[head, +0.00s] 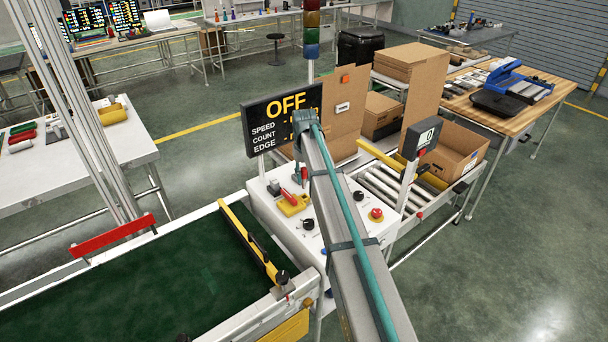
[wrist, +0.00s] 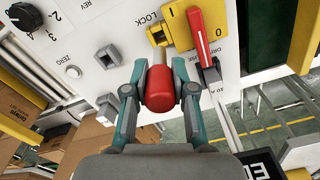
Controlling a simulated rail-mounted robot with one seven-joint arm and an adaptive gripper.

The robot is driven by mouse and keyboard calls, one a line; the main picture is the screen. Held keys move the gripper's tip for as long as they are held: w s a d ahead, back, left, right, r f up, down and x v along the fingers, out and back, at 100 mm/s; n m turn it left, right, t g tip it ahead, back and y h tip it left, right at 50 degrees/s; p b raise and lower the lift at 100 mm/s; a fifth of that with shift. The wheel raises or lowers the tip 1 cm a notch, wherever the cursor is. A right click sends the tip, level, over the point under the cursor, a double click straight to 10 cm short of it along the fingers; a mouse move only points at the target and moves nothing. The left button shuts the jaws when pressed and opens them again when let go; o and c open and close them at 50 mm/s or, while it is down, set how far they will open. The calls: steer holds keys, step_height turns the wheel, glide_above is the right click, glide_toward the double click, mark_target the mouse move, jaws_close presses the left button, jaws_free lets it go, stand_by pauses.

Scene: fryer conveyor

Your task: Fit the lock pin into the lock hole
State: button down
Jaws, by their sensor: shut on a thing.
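My gripper (wrist: 158,103) is shut on the red head of the lock pin (wrist: 159,84), one teal finger on each side. In the wrist view the pin's far end points at the white control panel, by a yellow lock plate (wrist: 177,22) next to the printed word LOCK. A red lever (wrist: 202,38) stands on that plate, just right of the pin. A small brass-coloured fitting (wrist: 156,35) is at the plate's left edge. I cannot tell which opening is the lock hole, or whether the pin tip is in it. In the head view, the red lever (head: 289,194) shows beside my gripper (head: 303,180).
The panel carries a grey switch (wrist: 108,56), a black dial (wrist: 25,16) and a red stop button (head: 376,214). The OFF display (head: 280,122) stands behind it. A green conveyor (head: 150,280) lies left, a roller conveyor (head: 385,185) right.

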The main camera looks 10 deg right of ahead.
mark_target(304, 168)
steer(key=shift+f+b, duration=1.2)
steer(key=shift+f, duration=2.05)
steer(key=c, duration=0.9)
jaws_free()
step_height(304, 168, up, 12)
